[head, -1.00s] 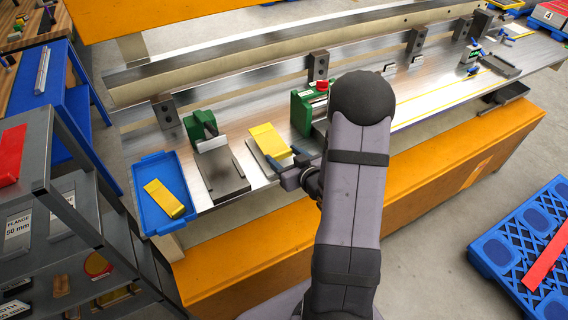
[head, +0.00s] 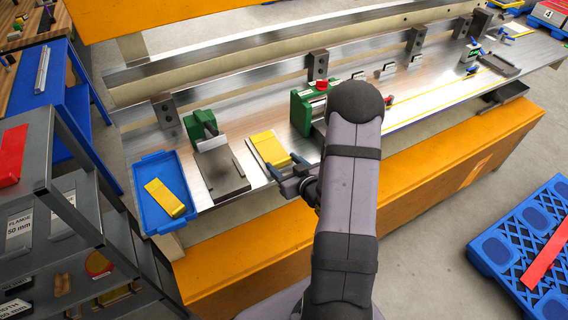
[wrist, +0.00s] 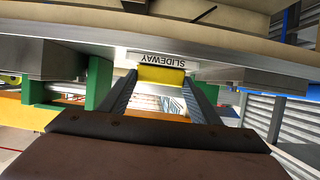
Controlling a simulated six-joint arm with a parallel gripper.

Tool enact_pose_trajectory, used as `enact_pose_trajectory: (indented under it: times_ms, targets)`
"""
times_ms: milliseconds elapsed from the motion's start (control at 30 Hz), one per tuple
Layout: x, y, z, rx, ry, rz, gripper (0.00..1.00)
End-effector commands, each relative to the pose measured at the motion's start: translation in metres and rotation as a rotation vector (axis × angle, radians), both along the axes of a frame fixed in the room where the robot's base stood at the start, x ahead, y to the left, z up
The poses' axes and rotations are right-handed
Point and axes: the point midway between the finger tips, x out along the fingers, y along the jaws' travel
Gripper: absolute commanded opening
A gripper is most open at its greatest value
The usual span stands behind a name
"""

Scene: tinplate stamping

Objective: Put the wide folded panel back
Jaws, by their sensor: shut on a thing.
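A wide yellow panel (head: 267,147) lies on a pale plate on the steel bench, right of the dark fixture. My gripper (head: 285,165) is at its near edge, shut on it. In the wrist view the panel's yellow edge (wrist: 161,75) sits between my two fingers, just below a SLIDEWAY label (wrist: 160,60). A second, narrower yellow panel (head: 164,198) lies in the blue tray (head: 143,216) at the bench's left end. Whether the held panel rests fully on the plate is hard to tell.
A green clamp fixture with a dark base (head: 225,174) stands close left of the held panel. A green block with a red knob (head: 303,110) stands close right, beside my arm. Dark upright brackets (head: 164,112) line the back of the bench.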

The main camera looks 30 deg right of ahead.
Motion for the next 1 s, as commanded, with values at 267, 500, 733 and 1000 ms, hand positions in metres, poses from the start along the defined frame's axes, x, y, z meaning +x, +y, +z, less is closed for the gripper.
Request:
enact_pose_trajectory:
  times_ms: [267, 500, 733, 1000]
  targets:
    - [0.000, 0.000, -0.003, 0.000, 0.000, 0.000, 0.76]
    - [0.000, 0.000, -0.003, 0.000, 0.000, 0.000, 0.76]
    - [-0.005, -0.001, 0.001, 0.000, 0.000, -0.002, 0.76]
    - [-0.038, -0.002, 0.014, -0.001, -0.001, -0.005, 0.76]
